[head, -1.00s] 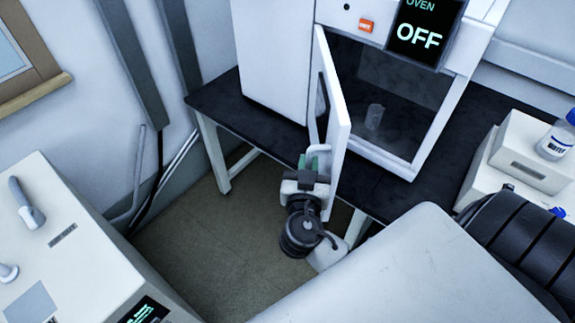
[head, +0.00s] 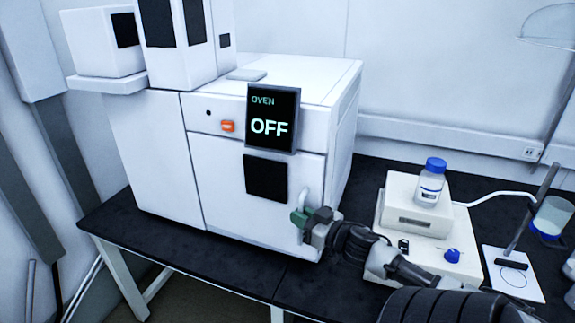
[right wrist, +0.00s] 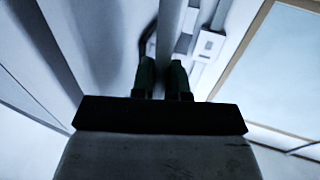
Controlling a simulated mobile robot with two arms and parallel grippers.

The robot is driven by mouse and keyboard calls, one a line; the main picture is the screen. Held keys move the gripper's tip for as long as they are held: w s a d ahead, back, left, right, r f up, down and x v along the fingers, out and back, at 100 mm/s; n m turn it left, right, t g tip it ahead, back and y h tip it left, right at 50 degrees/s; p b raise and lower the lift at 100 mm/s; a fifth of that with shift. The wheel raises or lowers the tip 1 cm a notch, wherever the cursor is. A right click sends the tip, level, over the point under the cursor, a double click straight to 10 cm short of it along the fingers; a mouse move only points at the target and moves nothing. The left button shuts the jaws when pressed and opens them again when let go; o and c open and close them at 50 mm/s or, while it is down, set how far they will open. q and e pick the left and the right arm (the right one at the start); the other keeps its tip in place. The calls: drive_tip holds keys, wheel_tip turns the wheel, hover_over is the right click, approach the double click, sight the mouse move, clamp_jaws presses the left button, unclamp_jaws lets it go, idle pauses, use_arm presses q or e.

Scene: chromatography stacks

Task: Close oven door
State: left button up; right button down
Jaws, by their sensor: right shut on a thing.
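The oven (head: 320,85) is a white cabinet on the dark bench, with a black display reading OVEN OFF. Its white door (head: 225,190) has a dark window (head: 267,178) and lies against the oven front, looking flush with it. The white door handle (head: 304,197) is at the door's right side. My right gripper (head: 299,217), with green fingertips, is shut on the handle and partly hides it. In the right wrist view the green fingers (right wrist: 161,75) are close together; the handle is hard to make out there. My left gripper is not in view.
Right of the oven stands a cream instrument (head: 460,250) with a blue knob and a blue-capped bottle (head: 431,182) on top. A stand with a flask (head: 550,218) is further right. The black bench top (head: 130,220) is clear at the front left.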

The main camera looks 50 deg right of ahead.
drive_tip(key=shift+w+d, duration=0.2)
drive_tip(key=shift+d, duration=0.85)
drive_tip(key=shift+r, duration=0.15)
drive_tip(key=c, duration=1.4)
unclamp_jaws()
drive_tip(key=shift+d, duration=0.1)
drive_tip(key=shift+o, duration=1.3)
drive_tip(key=shift+w+d+f, duration=0.15)
drive_tip(key=shift+w+f, duration=0.05)
drive_tip(key=shift+w, duration=0.05)
drive_tip(key=shift+s, duration=0.15)
drive_tip(key=s, duration=1)
drive_tip(key=shift+s, duration=0.4)
